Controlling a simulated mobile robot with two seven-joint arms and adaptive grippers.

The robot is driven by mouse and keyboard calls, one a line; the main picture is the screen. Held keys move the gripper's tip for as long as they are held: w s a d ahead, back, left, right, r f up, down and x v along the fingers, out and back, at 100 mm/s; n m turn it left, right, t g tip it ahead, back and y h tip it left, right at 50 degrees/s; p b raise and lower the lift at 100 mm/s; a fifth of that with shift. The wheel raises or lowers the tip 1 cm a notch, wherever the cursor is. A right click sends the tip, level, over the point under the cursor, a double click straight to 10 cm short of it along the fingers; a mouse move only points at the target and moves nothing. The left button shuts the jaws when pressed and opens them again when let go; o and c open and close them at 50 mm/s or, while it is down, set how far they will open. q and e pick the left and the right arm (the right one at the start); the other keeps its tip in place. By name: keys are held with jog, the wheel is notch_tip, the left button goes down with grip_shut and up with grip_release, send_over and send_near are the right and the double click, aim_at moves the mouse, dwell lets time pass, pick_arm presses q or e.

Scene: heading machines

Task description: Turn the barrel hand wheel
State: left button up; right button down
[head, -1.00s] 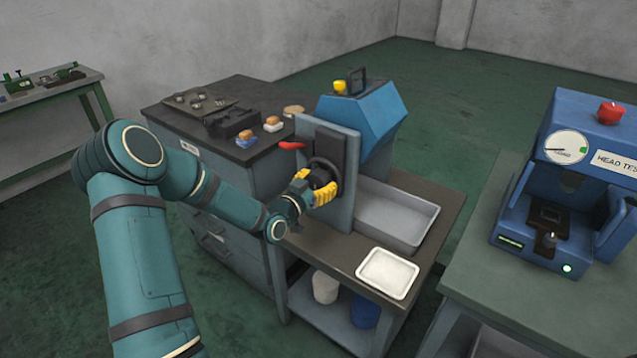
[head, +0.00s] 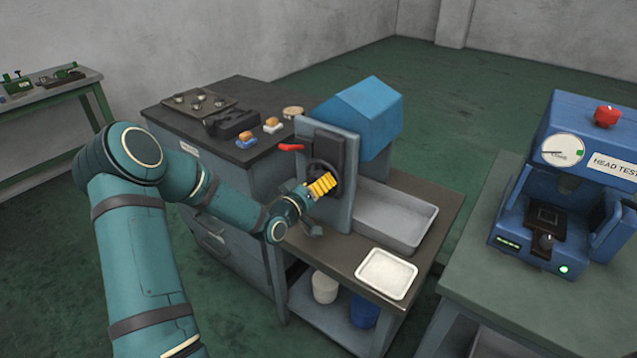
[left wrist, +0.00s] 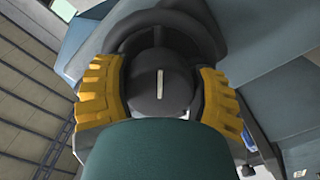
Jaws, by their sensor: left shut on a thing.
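The barrel hand wheel (head: 322,164) is a dark round wheel on the upright grey panel (head: 340,212) of the bench machine. The blue faceted barrel (head: 360,113) sits behind that panel. My left gripper (head: 321,185) is at the wheel, shut on it. In the left wrist view its yellow ridged finger pads (left wrist: 160,90) lie on either side of the wheel's dark hub (left wrist: 161,88), which has a pale line on it. Part of the wheel is hidden by the gripper. My right gripper is not in view.
A red lever (head: 290,147) sticks out left of the wheel. A grey tray (head: 432,213) lies beside the panel and a white tray (head: 386,294) in front. A blue head tester (head: 595,137) stands on the right bench. Floor behind is clear.

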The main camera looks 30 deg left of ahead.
pick_arm(q)
jog(key=n+p, duration=0.1)
jog(key=n, duration=0.2)
jog(key=shift+r+n, duration=0.1)
jog(key=shift+n, duration=0.3)
jog(key=n+p, duration=0.1)
jog(key=n, duration=0.2)
jog(key=shift+p, duration=0.3)
jog(key=n+p, duration=0.1)
jog(key=n, duration=0.2)
jog(key=n+p, duration=0.1)
jog(key=n, duration=0.2)
jog(key=shift+r+n, duration=0.2)
jog(key=shift+n, duration=0.2)
jog(key=n+p, duration=0.1)
jog(key=n, duration=0.1)
jog(key=shift+n, duration=0.4)
jog(key=n, duration=0.2)
jog(key=shift+n, duration=0.3)
jog(key=n, duration=0.3)
jog(key=shift+a+r+n, duration=0.1)
jog(key=shift+n, duration=0.2)
jog(key=shift+r, duration=0.2)
jog(key=o, duration=1.2)
jog(key=shift+f, duration=0.15)
